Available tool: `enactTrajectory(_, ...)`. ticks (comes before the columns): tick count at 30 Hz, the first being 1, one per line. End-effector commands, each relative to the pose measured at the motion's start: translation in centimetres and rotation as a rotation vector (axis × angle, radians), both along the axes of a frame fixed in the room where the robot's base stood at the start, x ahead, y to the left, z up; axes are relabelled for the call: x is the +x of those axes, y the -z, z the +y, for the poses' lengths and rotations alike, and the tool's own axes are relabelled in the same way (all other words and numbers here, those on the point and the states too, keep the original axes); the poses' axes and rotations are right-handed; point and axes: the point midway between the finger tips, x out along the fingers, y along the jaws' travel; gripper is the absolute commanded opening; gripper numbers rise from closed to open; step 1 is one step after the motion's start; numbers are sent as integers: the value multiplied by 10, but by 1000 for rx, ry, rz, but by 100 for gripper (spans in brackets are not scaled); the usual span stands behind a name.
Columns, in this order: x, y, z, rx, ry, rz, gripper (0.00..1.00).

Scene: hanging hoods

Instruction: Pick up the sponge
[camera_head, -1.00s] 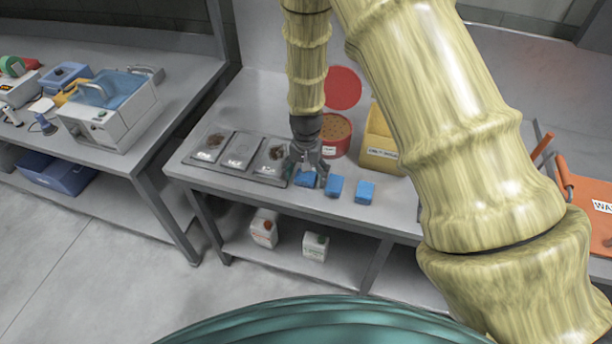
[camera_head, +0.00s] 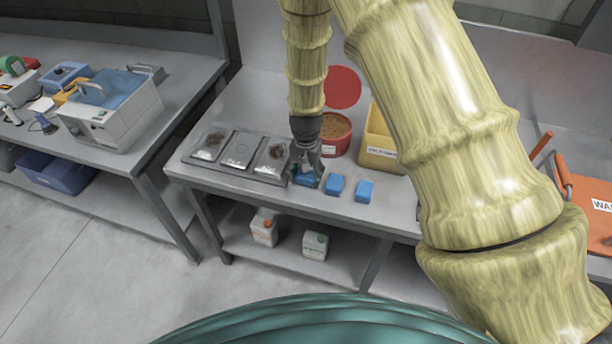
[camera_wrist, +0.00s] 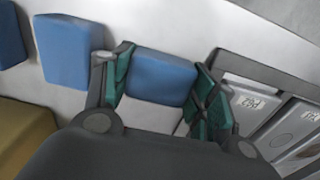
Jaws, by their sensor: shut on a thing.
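Several blue sponges lie in a row near the front edge of the grey bench (camera_head: 390,208). My gripper (camera_head: 306,178) is at the leftmost sponge (camera_head: 308,180), just right of the metal trays. In the wrist view this sponge (camera_wrist: 160,78) sits between the two green-padded fingers of my gripper (camera_wrist: 163,88), which are shut on it. I cannot tell whether it is clear of the bench top. The middle sponge (camera_head: 335,185) and the right sponge (camera_head: 365,190) lie free to the right. The middle one shows beside the left finger in the wrist view (camera_wrist: 68,50).
Metal trays (camera_head: 240,152) stand close to the left of my gripper. A red round tub (camera_head: 335,137) and a yellow bin (camera_head: 380,155) stand behind the sponges. An orange container (camera_head: 585,185) is at the right. White jugs (camera_head: 264,228) stand on the lower shelf.

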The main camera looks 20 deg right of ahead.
Motion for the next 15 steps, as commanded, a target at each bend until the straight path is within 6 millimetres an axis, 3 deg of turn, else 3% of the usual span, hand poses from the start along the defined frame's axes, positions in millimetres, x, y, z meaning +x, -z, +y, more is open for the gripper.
enactTrajectory(14,1,-33,0,0,-1,-2,38)
enactTrajectory(15,-6,-33,-1,1,0,1,38)
